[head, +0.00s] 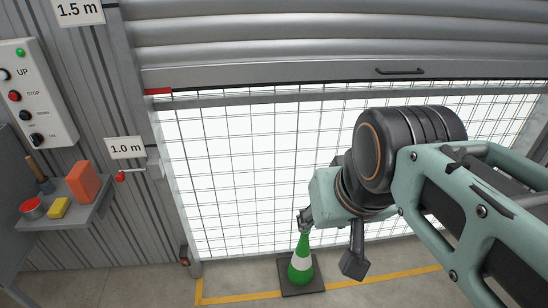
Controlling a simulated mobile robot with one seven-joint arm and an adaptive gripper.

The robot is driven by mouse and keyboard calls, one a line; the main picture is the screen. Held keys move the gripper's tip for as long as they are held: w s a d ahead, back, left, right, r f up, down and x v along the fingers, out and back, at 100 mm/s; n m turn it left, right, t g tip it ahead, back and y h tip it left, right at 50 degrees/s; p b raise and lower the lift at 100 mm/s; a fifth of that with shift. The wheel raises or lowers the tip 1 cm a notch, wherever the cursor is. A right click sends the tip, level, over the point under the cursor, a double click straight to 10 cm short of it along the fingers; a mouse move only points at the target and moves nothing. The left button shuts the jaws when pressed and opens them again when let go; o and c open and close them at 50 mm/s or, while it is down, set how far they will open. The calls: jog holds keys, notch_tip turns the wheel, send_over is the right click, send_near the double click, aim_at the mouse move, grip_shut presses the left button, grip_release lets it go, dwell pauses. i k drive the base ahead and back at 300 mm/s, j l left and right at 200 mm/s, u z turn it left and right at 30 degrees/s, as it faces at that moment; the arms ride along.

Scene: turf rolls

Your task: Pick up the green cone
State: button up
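The green cone (300,268) has a white band and a dark square base. It appears upright on the floor in front of the mesh gate, low in the middle of the head view. My gripper (305,221) is at the cone's tip, pointing down and left, and it overlaps the tip in this view. The fingers are small and partly merged with the tip, so I cannot tell whether they are open, shut or touching the cone.
A wire mesh gate (240,170) stands behind the cone under a raised roller shutter (330,45). A yellow line (240,297) runs along the floor. A shelf (75,214) with small items and a control box (35,92) are on the left wall.

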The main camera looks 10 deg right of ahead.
aim_at(300, 274)
jog(key=i+j, duration=0.1)
jog(key=i, duration=0.45)
jog(key=i+z, duration=0.2)
jog(key=z, duration=0.2)
jog(key=i+j+z, duration=0.15)
jog(key=z, duration=0.3)
